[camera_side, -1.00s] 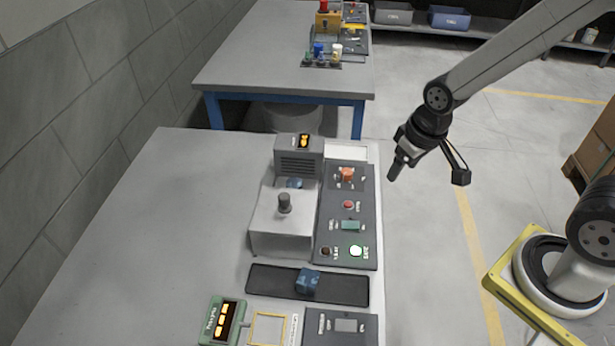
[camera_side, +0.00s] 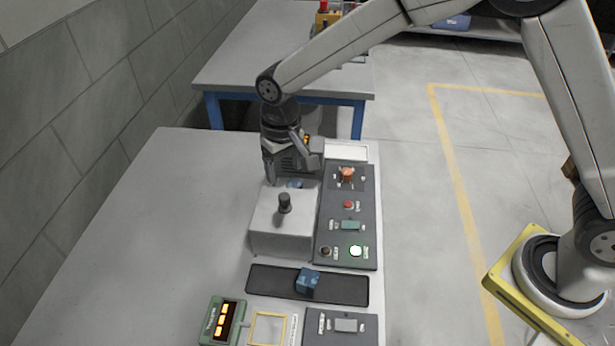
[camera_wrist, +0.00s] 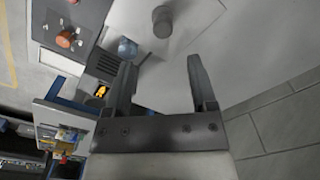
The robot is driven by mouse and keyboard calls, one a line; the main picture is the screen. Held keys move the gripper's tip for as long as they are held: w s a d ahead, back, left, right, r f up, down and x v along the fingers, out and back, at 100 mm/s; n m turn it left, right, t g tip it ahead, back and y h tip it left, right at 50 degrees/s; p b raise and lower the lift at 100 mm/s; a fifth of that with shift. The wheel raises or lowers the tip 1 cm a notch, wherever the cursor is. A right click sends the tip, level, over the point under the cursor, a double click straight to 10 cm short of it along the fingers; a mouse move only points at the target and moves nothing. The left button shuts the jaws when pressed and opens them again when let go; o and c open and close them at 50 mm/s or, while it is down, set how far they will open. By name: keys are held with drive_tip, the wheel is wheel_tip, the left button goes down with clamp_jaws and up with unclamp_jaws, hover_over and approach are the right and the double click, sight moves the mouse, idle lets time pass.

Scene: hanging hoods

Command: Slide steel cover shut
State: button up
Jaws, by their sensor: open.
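The steel cover (camera_side: 275,232) is a pale grey box with a dark upright knob (camera_side: 285,203) on top. It stands beside the control panel, in front of the vented housing (camera_wrist: 103,63). A small blue part (camera_side: 295,183) shows in the gap between the cover and the housing; it also shows in the wrist view (camera_wrist: 126,47). My gripper (camera_side: 290,173) points down behind the knob, by the housing, and hides part of the housing. In the wrist view my gripper (camera_wrist: 160,68) has its two fingers apart with nothing between them. The knob lies beyond the fingertips, apart from them.
A black tray (camera_side: 340,290) holding a blue block (camera_side: 307,282) lies in front, near a green display box (camera_side: 222,322). The table's left side is clear.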

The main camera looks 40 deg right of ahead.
sight(284, 195)
drive_tip(key=shift+a, duration=0.2)
drive_tip(key=shift+f, duration=0.15)
drive_tip(key=shift+f, duration=3.8)
clamp_jaws()
